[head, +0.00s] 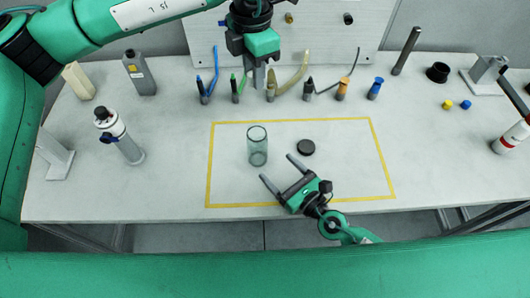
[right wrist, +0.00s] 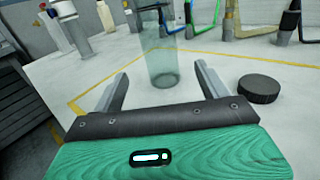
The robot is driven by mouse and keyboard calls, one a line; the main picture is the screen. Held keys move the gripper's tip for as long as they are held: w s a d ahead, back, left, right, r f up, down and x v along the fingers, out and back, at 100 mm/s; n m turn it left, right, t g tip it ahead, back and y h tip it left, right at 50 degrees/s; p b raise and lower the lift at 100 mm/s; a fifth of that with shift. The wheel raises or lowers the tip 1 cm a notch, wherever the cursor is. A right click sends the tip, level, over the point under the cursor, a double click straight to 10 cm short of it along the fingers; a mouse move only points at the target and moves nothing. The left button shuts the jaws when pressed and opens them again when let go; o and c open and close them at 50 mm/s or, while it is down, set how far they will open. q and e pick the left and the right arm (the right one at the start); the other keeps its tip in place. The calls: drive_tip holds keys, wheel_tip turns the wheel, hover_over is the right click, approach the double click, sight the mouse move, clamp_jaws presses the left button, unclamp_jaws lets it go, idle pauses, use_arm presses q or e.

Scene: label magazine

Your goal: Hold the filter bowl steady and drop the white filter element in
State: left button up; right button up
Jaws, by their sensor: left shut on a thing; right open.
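The clear filter bowl (head: 257,150) stands upright inside the yellow outline. It also shows in the right wrist view (right wrist: 162,62), just beyond my fingertips. My right gripper (head: 277,167) is open and empty, low over the table, its fingers pointing toward the bowl without enclosing it. My left gripper (head: 259,78) is high over the back of the table, pointing down. It is shut on a small pale piece, which looks like the white filter element; the fingers mostly hide it. A black round cap (head: 306,147) lies right of the bowl.
Several coloured hoses and fittings, including an orange one (head: 342,90), line the back. A grey-white cylinder unit (head: 122,140) and a grey bottle (head: 140,73) stand left. A black ring (head: 438,72) and small caps are right. The right part of the outline is clear.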

sight(264, 154)
drive_tip(key=shift+x, duration=4.7)
drive_tip(key=c, duration=1.1)
use_arm(q)
wheel_tip(264, 154, down, 13)
drive_tip(key=o, duration=1)
drive_tip(key=shift+r, duration=0.1)
